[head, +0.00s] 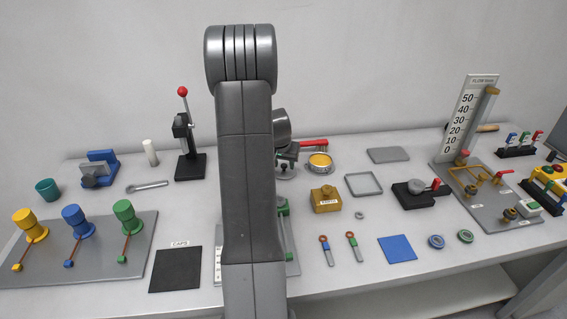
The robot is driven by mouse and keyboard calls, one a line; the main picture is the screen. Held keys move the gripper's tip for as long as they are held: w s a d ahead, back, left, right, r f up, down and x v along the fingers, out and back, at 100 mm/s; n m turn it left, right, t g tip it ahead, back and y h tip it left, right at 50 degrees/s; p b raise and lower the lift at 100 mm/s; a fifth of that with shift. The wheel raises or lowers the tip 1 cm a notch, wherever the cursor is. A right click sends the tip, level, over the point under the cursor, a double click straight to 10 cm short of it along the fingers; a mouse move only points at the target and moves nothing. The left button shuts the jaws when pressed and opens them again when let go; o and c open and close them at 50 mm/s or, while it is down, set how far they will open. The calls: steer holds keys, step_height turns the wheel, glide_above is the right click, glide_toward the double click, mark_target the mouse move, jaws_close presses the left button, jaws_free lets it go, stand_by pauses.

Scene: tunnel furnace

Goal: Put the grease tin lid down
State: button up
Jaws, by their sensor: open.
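A round open tin (319,162) with a yellow-amber inside and a silvery rim stands right of my arm. I take it for the grease tin, with no lid on it. I cannot make out its lid anywhere; it may be hidden behind my arm. My gripper (285,158) is largely hidden behind my grey arm, left of the tin. It is open. I cannot see anything between its fingers.
A red-handled device (313,144) is close behind the tin. A brass-coloured box (326,199), an empty square frame (363,184) and a grey plate (388,155) lie around it. A black CAPS mat (175,269) is at front left. Bare table shows between them.

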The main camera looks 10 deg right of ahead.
steer(key=v, duration=1.2)
steer(key=shift+b, duration=0.45)
steer(key=p+x, duration=0.1)
steer(key=x, duration=1)
steer(key=shift+w+f, duration=0.1)
steer(key=shift+f, duration=0.1)
steer(key=shift+w+d+f+b, duration=0.1)
steer(key=shift+f+b, duration=0.25)
steer(key=shift+f, duration=0.25)
steer(key=shift+r+p, duration=0.3)
steer(key=shift+r, duration=0.1)
